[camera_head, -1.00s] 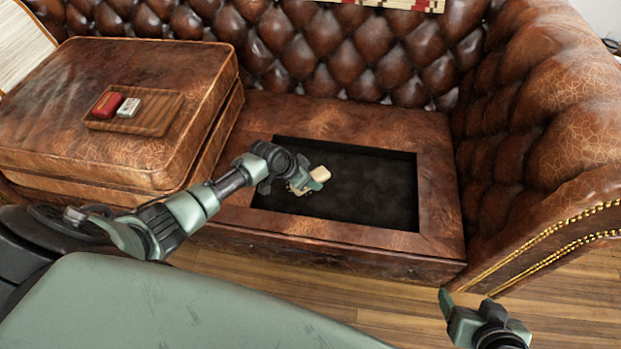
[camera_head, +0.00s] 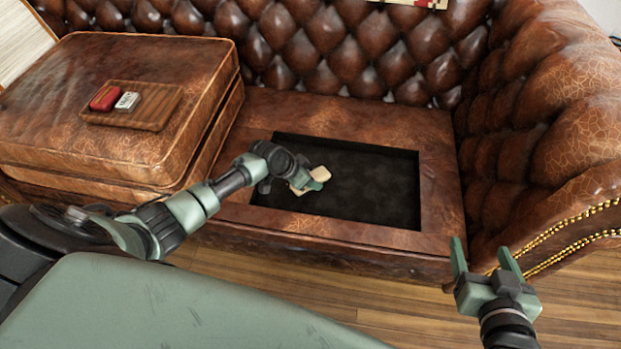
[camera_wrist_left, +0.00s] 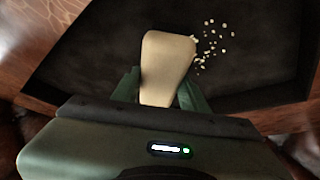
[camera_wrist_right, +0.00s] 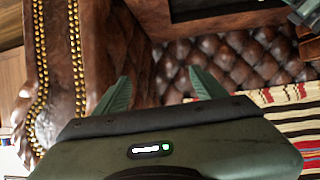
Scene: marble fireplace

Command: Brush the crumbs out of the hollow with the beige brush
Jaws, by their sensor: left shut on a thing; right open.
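The hollow (camera_head: 375,190) is a dark rectangular recess in the brown leather sofa seat. My left gripper (camera_head: 308,185) is at its left part, shut on the beige brush (camera_head: 318,173). In the left wrist view the brush (camera_wrist_left: 167,62) stands up between the two fingers. Pale crumbs (camera_wrist_left: 210,45) lie scattered on the dark floor right beside the brush in that view. In the head view the crumbs are not clearly seen. My right gripper (camera_head: 486,258) is open and empty, in front of the sofa's right arm, apart from the hollow.
Stacked leather cushions (camera_head: 60,75) sit left of the hollow. A wooden tray (camera_head: 165,107) on top holds a red block (camera_head: 106,98) and a white block (camera_head: 127,100). The tufted backrest (camera_head: 330,55) and right armrest (camera_head: 550,150) bound the seat. Wooden floor lies in front.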

